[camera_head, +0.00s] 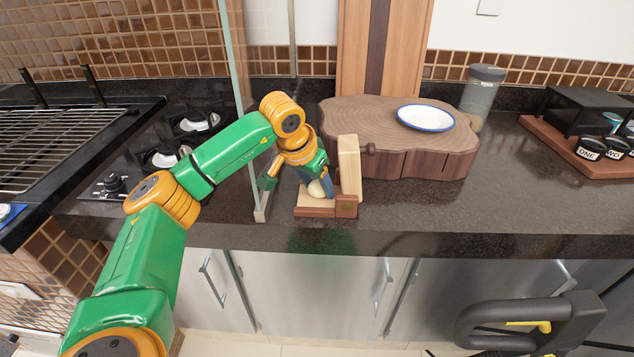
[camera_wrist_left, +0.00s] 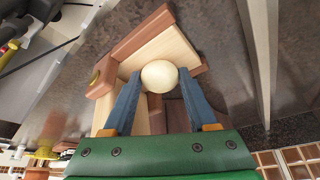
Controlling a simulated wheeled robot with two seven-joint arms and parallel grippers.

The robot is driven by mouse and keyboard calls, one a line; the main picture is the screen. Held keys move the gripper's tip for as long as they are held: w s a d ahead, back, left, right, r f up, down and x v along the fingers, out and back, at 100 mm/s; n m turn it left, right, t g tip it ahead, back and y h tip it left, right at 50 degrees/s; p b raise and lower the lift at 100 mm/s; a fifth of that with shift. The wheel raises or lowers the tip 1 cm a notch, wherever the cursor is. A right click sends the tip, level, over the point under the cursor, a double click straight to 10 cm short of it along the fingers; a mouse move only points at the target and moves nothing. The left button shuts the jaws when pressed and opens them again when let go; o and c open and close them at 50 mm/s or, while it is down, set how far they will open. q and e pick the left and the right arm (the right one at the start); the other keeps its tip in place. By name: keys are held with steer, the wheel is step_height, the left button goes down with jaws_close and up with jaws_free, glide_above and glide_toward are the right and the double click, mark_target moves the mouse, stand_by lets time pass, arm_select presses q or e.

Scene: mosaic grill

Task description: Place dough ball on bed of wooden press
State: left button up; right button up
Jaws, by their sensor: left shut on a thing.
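The dough ball (camera_head: 316,188) is a small cream sphere. My left gripper (camera_head: 317,182) is shut on it, and in the left wrist view the dough ball (camera_wrist_left: 159,76) sits between the two blue fingertips. The wooden press (camera_head: 346,206) stands on the counter, with a low bed, a reddish-brown rim and an upright pale board. The ball is over the press bed, close to its surface; I cannot tell whether it touches. In the left wrist view the pale bed (camera_wrist_left: 165,47) shows beyond the ball. My right gripper is not clearly in view.
A glass panel (camera_head: 238,90) stands upright just left of the press. A wood slab (camera_head: 350,110) with a white plate (camera_head: 425,118) lies behind it. A jar (camera_head: 481,95) stands at the back right. The counter right of the press is clear.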

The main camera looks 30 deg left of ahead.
arm_select(q)
steer(key=o, duration=1.3)
steer(key=shift+o, duration=0.2)
steer(key=shift+r, duration=0.25)
steer(key=v, duration=1.1)
steer(key=shift+s+r+p, duration=0.2)
steer(key=shift+r+p, duration=0.1)
steer(key=shift+r, duration=0.05)
